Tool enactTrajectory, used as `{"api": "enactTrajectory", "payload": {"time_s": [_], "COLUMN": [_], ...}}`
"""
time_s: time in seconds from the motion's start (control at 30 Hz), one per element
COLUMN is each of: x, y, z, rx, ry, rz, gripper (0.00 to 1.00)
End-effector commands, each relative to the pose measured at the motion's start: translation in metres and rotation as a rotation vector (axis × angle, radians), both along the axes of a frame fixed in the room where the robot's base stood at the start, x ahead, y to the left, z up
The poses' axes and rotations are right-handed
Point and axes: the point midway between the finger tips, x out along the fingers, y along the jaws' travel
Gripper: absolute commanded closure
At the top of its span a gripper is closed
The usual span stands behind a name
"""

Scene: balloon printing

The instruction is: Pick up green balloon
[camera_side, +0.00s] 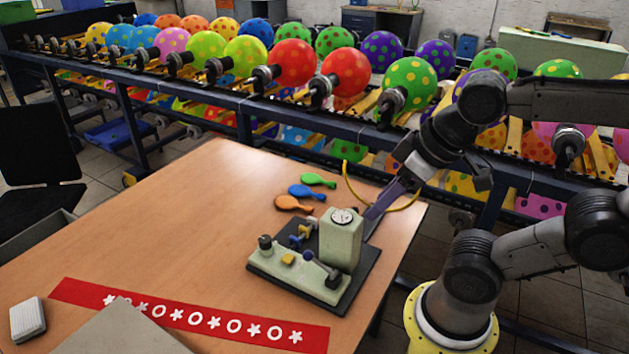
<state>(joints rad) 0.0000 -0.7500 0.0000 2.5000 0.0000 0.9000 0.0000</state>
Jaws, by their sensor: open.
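A flat, uninflated green balloon (318,180) lies on the wooden table (190,215) near its far edge. A blue balloon (306,191) and an orange balloon (292,203) lie just in front of it. My gripper (376,211) hangs down from the right at the table's right side, behind the small pressure machine. It is apart from the green balloon, to its right, and it is open. The machine partly hides the lower end of the gripper, and nothing shows held in it.
The pale green machine with a gauge (342,240) stands between the balloons and the table's right front. A thin yellow hose (352,184) loops beside the balloons. A rack of inflated dotted balloons (293,62) stands behind. A red patterned strip (190,316) lies in front; the table's left middle is clear.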

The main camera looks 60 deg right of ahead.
Motion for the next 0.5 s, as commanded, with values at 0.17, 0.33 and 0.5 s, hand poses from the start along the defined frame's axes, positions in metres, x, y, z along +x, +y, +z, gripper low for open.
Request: {"api": "enactTrajectory", "payload": {"time_s": [0.17, 0.33, 0.5], "x": [0.0, 0.0, -0.0023], "y": [0.0, 0.0, 0.0], "z": [0.0, 0.0, 0.0023], "rx": [0.0, 0.0, -0.034], "ry": [0.0, 0.0, 0.012], "rz": [0.0, 0.001, 0.066], "gripper": [0.32, 0.32, 0.32]}}
